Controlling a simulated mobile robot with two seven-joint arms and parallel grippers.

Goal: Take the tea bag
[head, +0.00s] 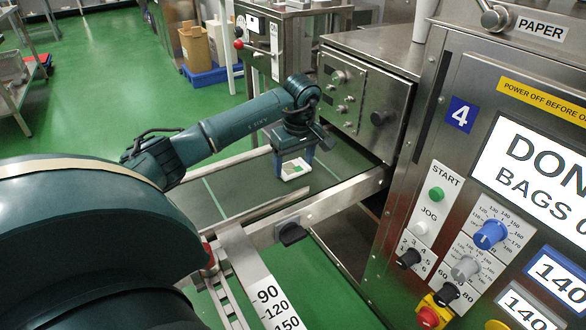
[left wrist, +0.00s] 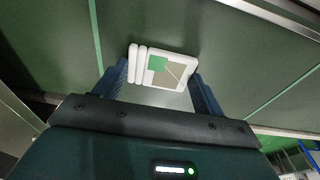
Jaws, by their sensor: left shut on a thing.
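The tea bag (head: 295,170) is a small white packet with a brown and green face. It is at my left gripper (head: 293,163), low over the dark green conveyor belt (head: 236,188). In the left wrist view the tea bag (left wrist: 172,70) lies between the two blue fingers of my left gripper (left wrist: 160,82), which is shut on it. White rounded edges show at its left side. I cannot tell whether it touches the belt. My right gripper is not in view.
A steel machine with a control panel (head: 362,102) stands beside the belt. A larger panel at right carries a START button (head: 436,194) and knobs. A metal rail (head: 318,208) edges the belt. Green floor (head: 105,70) lies open at upper left.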

